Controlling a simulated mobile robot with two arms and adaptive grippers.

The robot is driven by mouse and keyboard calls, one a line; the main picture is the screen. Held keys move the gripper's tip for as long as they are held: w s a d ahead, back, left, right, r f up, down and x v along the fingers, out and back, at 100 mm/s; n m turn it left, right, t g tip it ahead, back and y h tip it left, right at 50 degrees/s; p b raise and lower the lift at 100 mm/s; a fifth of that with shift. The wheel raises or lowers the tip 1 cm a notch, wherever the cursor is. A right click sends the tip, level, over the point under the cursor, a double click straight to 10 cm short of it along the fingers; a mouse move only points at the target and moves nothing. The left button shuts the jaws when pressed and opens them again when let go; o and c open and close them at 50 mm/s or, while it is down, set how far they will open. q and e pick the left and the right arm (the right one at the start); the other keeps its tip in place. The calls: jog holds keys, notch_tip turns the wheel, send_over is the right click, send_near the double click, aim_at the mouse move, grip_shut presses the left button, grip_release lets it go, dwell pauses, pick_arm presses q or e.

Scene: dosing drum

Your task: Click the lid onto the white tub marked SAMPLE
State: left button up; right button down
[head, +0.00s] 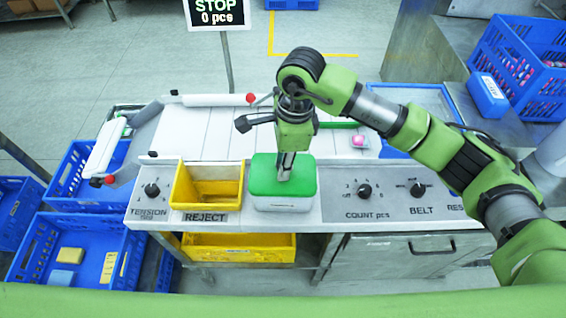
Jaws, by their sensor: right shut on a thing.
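The white tub (283,204) stands on the front of the worktop, just right of the yellow REJECT bin. The green lid (264,178) lies over the tub's top and covers its opening. Any marking on the tub is not readable. My right gripper (285,174) points down onto the lid from above, its fingers shut on the lid near its middle. I cannot tell whether the lid is clicked down or only resting on the rim. My left gripper is not in view.
A yellow REJECT bin (206,185) sits close to the tub's left. Knobs for COUNT (364,191) and BELT (417,190) are on the panel at right. A small pink item (359,141) lies behind. Blue crates (83,249) stand at left.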

dwell(0.3)
jog(key=shift+f+b, duration=0.1)
jog(key=shift+b, duration=0.8)
dwell(1.0)
jog(key=shift+f+b, duration=0.45)
jog(key=shift+b, duration=0.65)
dwell(0.8)
dwell(0.3)
jog(key=c, duration=1.3)
grip_release()
jog(key=shift+r, duration=0.2)
jog(key=shift+r+p, duration=1.2)
jog(key=shift+r, duration=2.2)
grip_shut()
